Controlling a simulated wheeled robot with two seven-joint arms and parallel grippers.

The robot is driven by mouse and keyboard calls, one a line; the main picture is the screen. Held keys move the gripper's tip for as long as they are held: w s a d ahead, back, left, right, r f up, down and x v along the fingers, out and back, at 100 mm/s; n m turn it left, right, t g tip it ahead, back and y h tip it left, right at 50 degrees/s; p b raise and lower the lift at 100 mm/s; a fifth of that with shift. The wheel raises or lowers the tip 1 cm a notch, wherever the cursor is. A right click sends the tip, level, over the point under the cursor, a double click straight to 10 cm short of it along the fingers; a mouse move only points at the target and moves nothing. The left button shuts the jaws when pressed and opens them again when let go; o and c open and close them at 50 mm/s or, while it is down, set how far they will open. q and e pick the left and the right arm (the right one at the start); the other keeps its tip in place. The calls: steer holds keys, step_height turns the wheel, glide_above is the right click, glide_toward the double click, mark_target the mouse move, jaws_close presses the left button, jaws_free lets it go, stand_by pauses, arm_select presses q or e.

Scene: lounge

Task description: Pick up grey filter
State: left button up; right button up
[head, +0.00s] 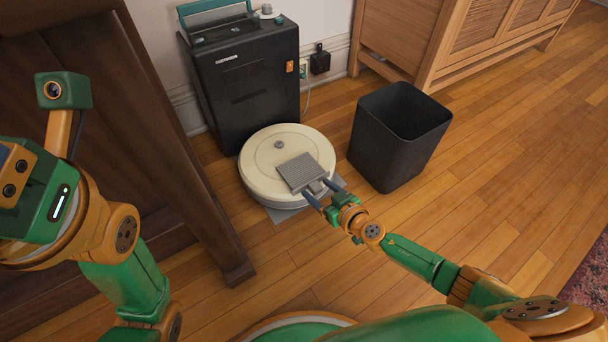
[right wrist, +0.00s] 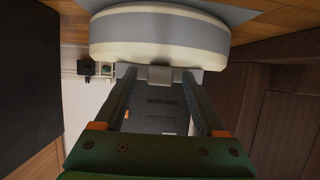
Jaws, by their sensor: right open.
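The grey filter (head: 301,172) is a flat ribbed square lying on top of the round cream robot vacuum (head: 262,180). A small grey tab sticks out from its near edge. My right gripper (head: 320,191) is open, with one finger on either side of that tab. In the right wrist view, a small grey block (right wrist: 160,75), which looks like the tab, shows between the fingertips (right wrist: 158,72), with a gap on both sides. The vacuum's side (right wrist: 160,35) fills the top there. My left gripper (head: 12,178) is at the left edge, its fingers cut off or hidden.
A black dock (head: 245,95) stands behind the vacuum. An open black bin (head: 395,140) is close on the right. Dark wooden furniture (head: 150,150) stands at left, a wooden cabinet (head: 430,45) at the back. The floor (head: 500,190) at right is clear.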

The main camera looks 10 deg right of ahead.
jaws_close()
steer(key=shift+r, duration=0.1)
